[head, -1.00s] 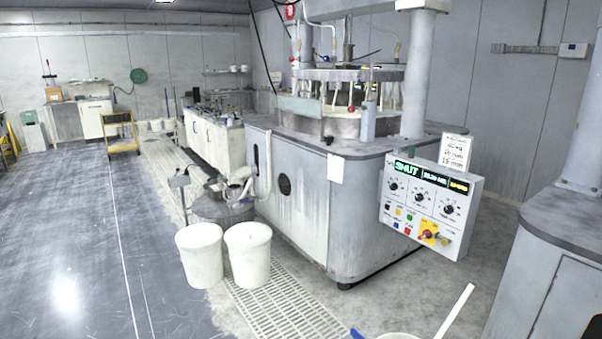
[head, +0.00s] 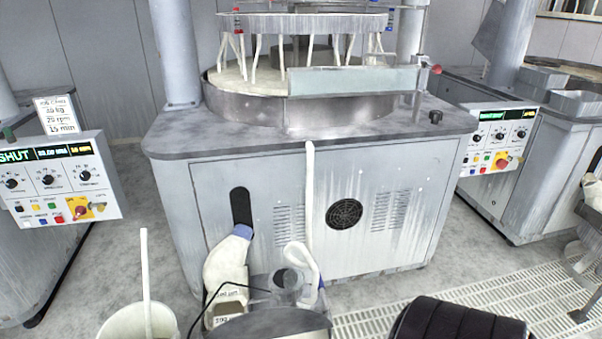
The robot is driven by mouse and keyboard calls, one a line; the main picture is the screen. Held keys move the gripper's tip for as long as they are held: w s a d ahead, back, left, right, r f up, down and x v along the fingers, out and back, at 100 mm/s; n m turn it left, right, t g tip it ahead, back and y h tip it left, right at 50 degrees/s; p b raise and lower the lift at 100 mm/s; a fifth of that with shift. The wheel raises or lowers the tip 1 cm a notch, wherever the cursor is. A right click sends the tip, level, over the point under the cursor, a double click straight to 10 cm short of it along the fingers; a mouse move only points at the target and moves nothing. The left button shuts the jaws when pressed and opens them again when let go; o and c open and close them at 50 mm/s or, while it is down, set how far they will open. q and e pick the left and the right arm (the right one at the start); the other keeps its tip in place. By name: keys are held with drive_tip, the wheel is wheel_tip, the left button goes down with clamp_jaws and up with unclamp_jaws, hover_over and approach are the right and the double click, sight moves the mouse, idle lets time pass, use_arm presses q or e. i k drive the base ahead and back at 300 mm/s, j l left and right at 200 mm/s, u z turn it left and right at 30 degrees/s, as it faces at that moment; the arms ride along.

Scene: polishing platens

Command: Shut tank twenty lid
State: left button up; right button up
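A round grey tank (head: 268,326) stands at the lower middle of the head view, in front of the central polishing machine, cut off by the lower edge. A pump-like fitting (head: 290,282) with a white hose and a black cable sits at its top. A white jug (head: 226,268) with a blue cap is beside the fitting. I cannot read a number twenty on the tank, and I cannot tell how its lid lies. Neither of my grippers is in view.
The central machine (head: 330,215) stands behind the tank. A white bucket (head: 138,322) with a pale stick is at lower left. Control panels stand at left (head: 55,180) and right (head: 498,138); the left display reads SHUT. Floor grating (head: 520,295) lies at lower right.

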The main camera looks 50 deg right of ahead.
sight(280, 321)
drive_tip(key=z, duration=1.35)
